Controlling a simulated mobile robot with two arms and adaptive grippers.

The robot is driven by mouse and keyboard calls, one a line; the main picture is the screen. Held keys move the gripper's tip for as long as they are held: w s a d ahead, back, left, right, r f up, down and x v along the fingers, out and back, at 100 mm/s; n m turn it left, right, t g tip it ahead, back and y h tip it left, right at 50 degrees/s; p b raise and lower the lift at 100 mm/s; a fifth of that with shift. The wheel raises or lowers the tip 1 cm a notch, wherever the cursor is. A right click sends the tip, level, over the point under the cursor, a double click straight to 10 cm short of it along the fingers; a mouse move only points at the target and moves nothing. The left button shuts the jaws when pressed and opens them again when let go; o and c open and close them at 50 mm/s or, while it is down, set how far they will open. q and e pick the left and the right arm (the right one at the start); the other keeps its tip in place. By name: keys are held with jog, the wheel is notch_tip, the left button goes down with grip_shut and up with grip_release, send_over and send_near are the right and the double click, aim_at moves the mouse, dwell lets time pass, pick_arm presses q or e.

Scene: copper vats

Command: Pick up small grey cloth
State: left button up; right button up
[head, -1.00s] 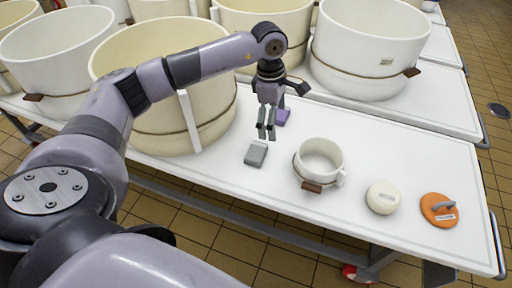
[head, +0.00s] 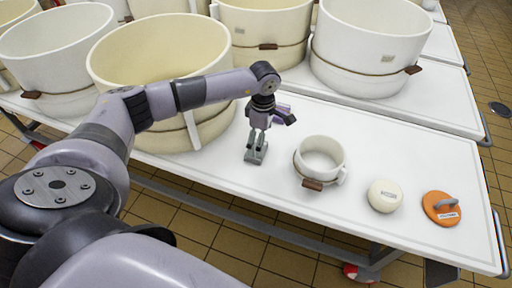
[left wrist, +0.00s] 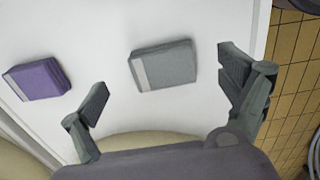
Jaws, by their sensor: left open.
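The small grey cloth (head: 256,154) is a folded grey block with a lighter edge, lying flat on the white table. It also shows in the left wrist view (left wrist: 165,65), between and just beyond my open fingers, not touching them. My left gripper (head: 256,146) is open and empty, pointing down right above the cloth, with its fingertips partly covering it in the head view. In the left wrist view my left gripper (left wrist: 160,90) has its fingers spread to either side of the cloth. My right gripper is not in view.
A purple folded cloth (left wrist: 37,79) lies near the grey one. A small white vat (head: 321,160), a cream round item (head: 384,196) and an orange disc with a grey handle (head: 440,208) stand to the right. Large cream vats (head: 150,60) crowd the back and left.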

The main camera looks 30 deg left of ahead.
pick_arm(q)
notch_tip(320, 180, down, 5)
jog(key=shift+s+a, duration=0.1)
jog(key=shift+a, duration=0.05)
jog(key=c, duration=1.2)
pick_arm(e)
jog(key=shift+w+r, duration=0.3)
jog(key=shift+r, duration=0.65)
